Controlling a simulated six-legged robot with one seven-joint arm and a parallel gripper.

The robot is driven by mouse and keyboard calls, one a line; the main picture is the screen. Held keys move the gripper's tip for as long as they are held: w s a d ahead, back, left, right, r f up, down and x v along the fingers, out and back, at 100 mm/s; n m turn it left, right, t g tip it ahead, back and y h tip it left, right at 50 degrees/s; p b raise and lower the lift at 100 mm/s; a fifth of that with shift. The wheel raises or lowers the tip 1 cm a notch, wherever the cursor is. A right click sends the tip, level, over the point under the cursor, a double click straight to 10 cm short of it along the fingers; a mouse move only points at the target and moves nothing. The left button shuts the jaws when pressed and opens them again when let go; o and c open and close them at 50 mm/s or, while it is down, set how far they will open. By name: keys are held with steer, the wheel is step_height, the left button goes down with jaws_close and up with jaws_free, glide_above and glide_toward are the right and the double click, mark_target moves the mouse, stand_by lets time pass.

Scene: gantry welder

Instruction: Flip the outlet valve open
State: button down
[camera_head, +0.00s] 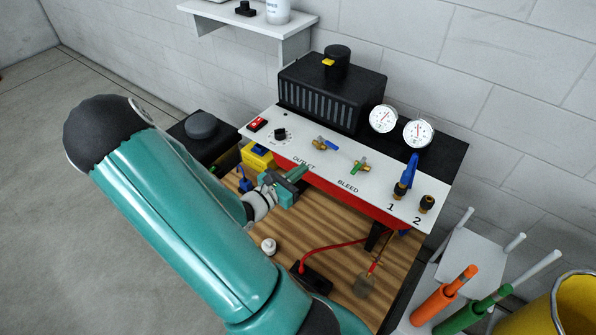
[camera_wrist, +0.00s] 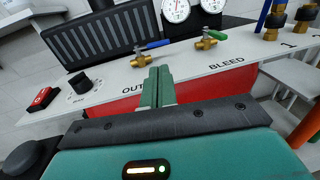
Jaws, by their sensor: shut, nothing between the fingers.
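The outlet valve (camera_head: 324,143) is a brass fitting with a blue lever on the white panel, above the printed word OUTLET. In the wrist view the outlet valve (camera_wrist: 141,57) stands just beyond my fingertips, and its blue lever (camera_wrist: 154,45) points right along the panel. My gripper (camera_head: 302,171) is shut and empty, in front of the panel's front edge near the OUTLET label. In the wrist view my gripper (camera_wrist: 158,72) has its green fingers together, pointing at the panel below the valve. The fingers look apart from the lever.
The bleed valve (camera_head: 361,166) with a green lever sits right of the outlet valve. Two gauges (camera_head: 384,118) and a black ribbed box (camera_head: 325,95) stand behind. A red switch (camera_head: 257,124) and black knob (camera_head: 281,134) are left. Fittings 1 and 2 (camera_head: 427,203) are right.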

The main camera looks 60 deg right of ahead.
mark_target(331, 147)
steer(key=x, duration=1)
steer(key=shift+d, duration=0.3)
steer(key=shift+s, duration=0.1)
